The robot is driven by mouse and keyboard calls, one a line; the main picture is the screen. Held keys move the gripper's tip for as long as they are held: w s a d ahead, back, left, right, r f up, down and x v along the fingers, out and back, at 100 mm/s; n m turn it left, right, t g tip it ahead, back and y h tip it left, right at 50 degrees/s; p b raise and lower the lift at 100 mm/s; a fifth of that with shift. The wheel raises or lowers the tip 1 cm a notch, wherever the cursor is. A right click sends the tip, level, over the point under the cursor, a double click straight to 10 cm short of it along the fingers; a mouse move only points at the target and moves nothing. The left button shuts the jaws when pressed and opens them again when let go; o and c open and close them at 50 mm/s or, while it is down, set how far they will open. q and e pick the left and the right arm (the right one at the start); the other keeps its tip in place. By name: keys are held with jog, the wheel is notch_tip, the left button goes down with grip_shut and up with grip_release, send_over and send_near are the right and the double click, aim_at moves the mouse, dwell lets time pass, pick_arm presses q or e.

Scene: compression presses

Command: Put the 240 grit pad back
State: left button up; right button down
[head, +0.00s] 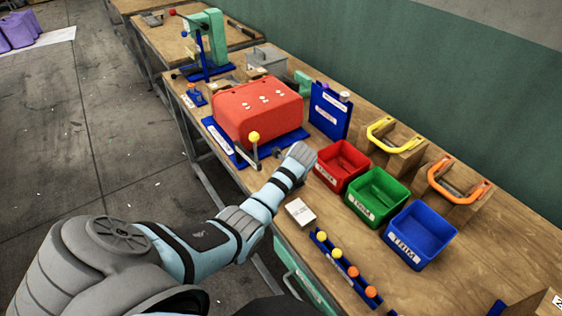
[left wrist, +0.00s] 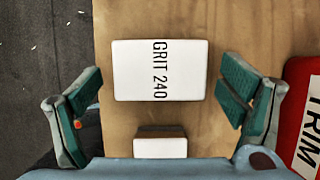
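The 240 grit pad (left wrist: 160,70) is a white block labelled "GRIT 240" in the left wrist view, lying on the wooden bench near its edge. My left gripper (left wrist: 168,97) is open, its two teal-padded fingers on either side of the pad with a gap at each side. In the head view my left gripper (head: 299,157) is over the bench, left of the red bin, and the 240 pad is hidden there. My right gripper is not in view.
A second white block (head: 299,211), also in the wrist view (left wrist: 160,147), lies nearby. Red (head: 331,180), green (head: 369,207) and blue (head: 414,241) bins stand to the right. A red housing (head: 258,112) on a blue base and a blue upright holder (head: 329,112) stand beyond the gripper.

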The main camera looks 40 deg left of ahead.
pick_arm(q)
jog(key=shift+r, duration=0.1)
jog(key=p+v, duration=0.2)
jog(key=v, duration=1)
jog(key=shift+r, duration=0.1)
